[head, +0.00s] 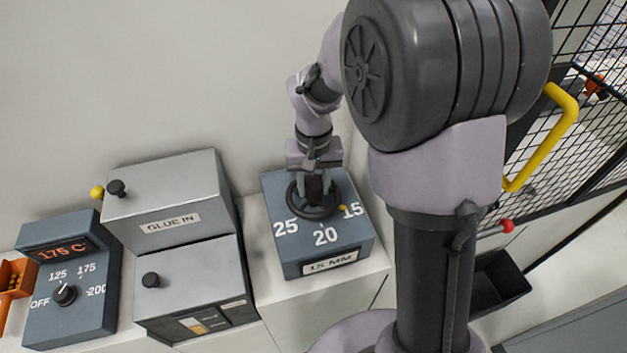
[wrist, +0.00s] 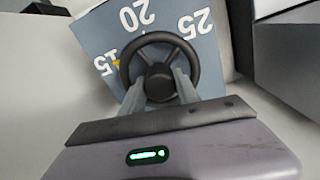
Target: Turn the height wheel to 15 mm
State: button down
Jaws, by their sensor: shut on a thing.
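The height wheel (head: 301,207) is a dark handwheel on top of a blue-grey box (head: 290,258) in the head view. White numbers 25, 20 and 15 surround it, and a label reading "15 MM" is on the box's front. A small yellow pointer (head: 342,208) is beside the 15; it also shows at the 15 in the wrist view (wrist: 116,63). My gripper (head: 315,190) reaches down onto the wheel from above. In the wrist view my two fingers (wrist: 160,90) are shut on the hub of the wheel (wrist: 143,43). The fingertips are partly hidden in the head view.
Left of the box stands a grey glue unit (head: 165,190) with black knobs. Further left are a temperature panel (head: 70,290) reading 175 C and an orange bin (head: 14,285). A wire mesh guard (head: 590,150) with a yellow handle (head: 555,140) is at right.

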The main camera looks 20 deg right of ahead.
aim_at(314, 182)
jog(key=shift+n, duration=0.5)
dwell(0.3)
jog(key=c, duration=0.9)
grip_release()
notch_tip(314, 182, up, 18)
jog(key=p, duration=0.5)
jog(key=shift+f, duration=0.25)
